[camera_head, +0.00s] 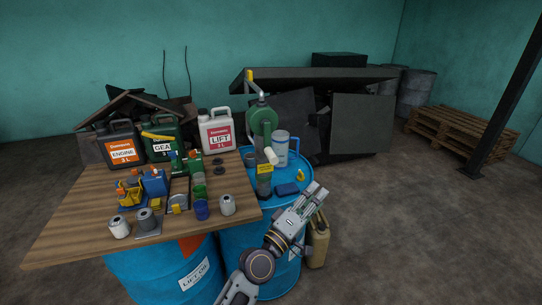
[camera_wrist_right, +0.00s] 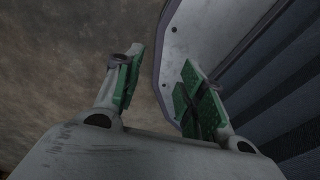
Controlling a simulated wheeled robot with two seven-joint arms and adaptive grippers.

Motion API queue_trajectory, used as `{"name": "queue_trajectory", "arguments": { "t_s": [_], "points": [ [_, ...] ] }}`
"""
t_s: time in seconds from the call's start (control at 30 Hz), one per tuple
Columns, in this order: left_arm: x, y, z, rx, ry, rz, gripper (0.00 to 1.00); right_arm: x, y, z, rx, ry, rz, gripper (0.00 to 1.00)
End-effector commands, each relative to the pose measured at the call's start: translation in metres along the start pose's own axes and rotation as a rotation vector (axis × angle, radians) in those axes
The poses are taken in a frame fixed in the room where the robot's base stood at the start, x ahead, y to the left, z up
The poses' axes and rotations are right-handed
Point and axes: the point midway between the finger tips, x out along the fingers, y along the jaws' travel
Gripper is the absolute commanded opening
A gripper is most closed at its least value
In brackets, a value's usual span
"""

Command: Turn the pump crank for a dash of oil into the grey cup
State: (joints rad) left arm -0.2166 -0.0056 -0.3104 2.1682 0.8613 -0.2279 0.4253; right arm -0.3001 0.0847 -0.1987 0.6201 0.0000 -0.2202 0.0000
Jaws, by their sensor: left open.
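The green pump (camera_head: 264,121) stands on a blue drum at the middle. Its crank (camera_head: 259,88) rises above it, with a yellow handle (camera_head: 249,76) at upper left. A pale spout (camera_head: 271,156) points down at the front. My left gripper (camera_head: 317,190) is open and empty, in front of the drum's right side, below and right of the pump. My right gripper (camera_wrist_right: 158,85) is open and empty in the right wrist view.
The wooden table (camera_head: 75,225) at left holds oil cans and several small containers. A tan jerrycan (camera_head: 318,245) stands beside the drum.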

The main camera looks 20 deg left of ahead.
Motion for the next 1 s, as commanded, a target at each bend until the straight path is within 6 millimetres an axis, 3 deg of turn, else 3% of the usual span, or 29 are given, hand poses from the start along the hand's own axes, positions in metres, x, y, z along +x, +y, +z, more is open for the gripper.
{"name": "queue_trajectory", "arguments": {
  "t_s": [0.2, 0.4, 0.67, 1.0],
  "points": [
    [0.017, 0.028, -0.028, -0.205, 0.149, 0.128, 0.5, 0.0, 0.001, 0.0, 0.0, 0.0, 0.001, 0.4],
    [0.026, 0.042, -0.054, -0.398, 0.285, 0.225, 0.5, 0.0, 0.0, -0.001, 0.0, 0.001, 0.0, 0.4],
    [0.03, 0.044, -0.086, -0.648, 0.463, 0.323, 0.5, 0.0, -0.009, -0.002, 0.003, 0.003, -0.009, 0.4],
    [0.03, 0.022, -0.115, -0.963, 0.708, 0.405, 0.5, 0.0, -0.009, -0.002, 0.001, 0.003, -0.01, 0.4]
  ]
}}
